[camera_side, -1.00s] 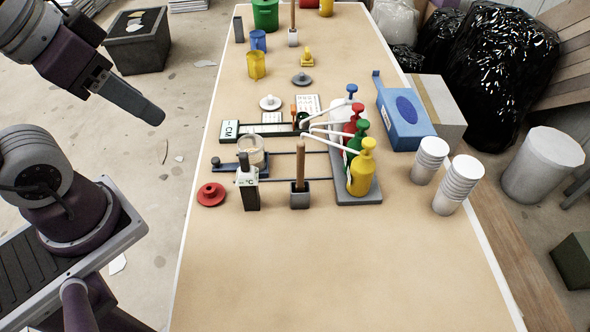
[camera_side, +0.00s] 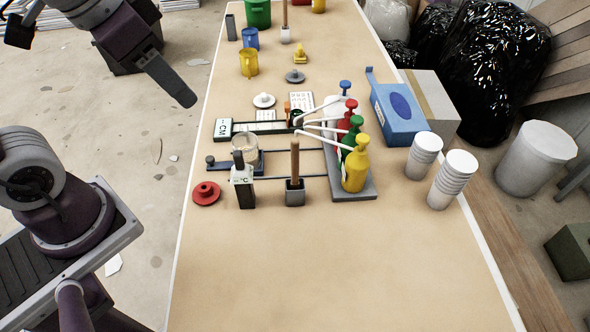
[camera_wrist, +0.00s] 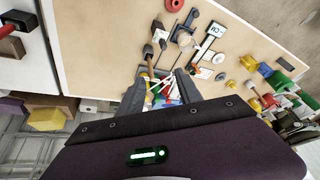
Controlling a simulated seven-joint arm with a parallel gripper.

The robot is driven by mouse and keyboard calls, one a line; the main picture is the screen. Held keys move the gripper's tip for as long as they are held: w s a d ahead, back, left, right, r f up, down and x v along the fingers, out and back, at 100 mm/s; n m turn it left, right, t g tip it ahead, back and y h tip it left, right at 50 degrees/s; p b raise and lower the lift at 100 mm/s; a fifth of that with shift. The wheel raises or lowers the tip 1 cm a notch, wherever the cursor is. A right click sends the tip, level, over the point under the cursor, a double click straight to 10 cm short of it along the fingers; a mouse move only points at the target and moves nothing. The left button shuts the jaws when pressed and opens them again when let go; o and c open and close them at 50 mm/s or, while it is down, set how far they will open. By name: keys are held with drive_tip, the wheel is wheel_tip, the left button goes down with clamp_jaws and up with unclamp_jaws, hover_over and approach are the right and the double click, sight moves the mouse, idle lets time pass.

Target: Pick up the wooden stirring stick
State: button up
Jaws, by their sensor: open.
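A brown wooden stirring stick (camera_side: 295,158) stands upright in a small dark square holder (camera_side: 295,192) near the middle of the bench. A second similar stick (camera_side: 285,12) stands in a pale holder at the far end. My gripper (camera_side: 187,97) is above the bench's left edge, well up and to the left of the nearer stick, touching nothing. In the wrist view my gripper (camera_wrist: 162,80) has its two fingers apart with nothing held. What looks like the nearer stick (camera_wrist: 150,69) shows beyond them, close to the left finger.
Pump bottles (camera_side: 355,170) stand on a grey tray to the stick's right. White cup stacks (camera_side: 453,178) and a blue box (camera_side: 398,110) stand farther right. The near bench is clear.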

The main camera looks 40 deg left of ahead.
drive_tip(key=w+d+f+m+g, duration=0.25)
drive_tip(key=w+f, duration=0.35)
drive_tip(key=w, duration=0.4)
drive_tip(key=m, duration=0.2)
approach(292, 140)
drive_tip(key=s+a, duration=0.2)
drive_tip(key=w+f, duration=0.1)
drive_tip(key=f, duration=0.1)
drive_tip(key=w+d+f+m, duration=0.1)
drive_tip(key=f, duration=0.2)
drive_tip(key=w+d+f+m+g+h, duration=0.1)
drive_tip(key=f, duration=0.2)
drive_tip(key=shift+w, duration=0.4)
drive_tip(key=f, duration=0.7)
drive_tip(key=shift+w+d+f, duration=0.15)
drive_tip(key=shift+w+d, duration=0.15)
drive_tip(key=shift+w, duration=0.1)
clamp_jaws()
